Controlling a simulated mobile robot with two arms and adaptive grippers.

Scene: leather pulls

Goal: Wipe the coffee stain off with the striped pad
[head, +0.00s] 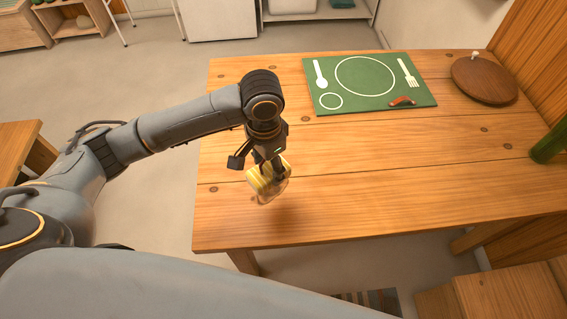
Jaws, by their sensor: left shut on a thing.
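My left gripper (270,163) is shut on the striped pad (262,181), which is yellow and white. It holds the pad tilted, low over the near left part of the wooden table (420,190). The gripper hides part of the pad. A faint brownish coffee stain (265,199) shows on the wood just below the pad, partly hidden by it. I cannot tell whether the pad touches the table. My right gripper is not in view.
A green placemat (330,66) with printed cutlery and plate outlines lies at the back, with a small red-brown object (401,101) on it. A round wooden lid (484,81) and a green bottle-like thing (550,144) stand at the right. The table's middle is clear.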

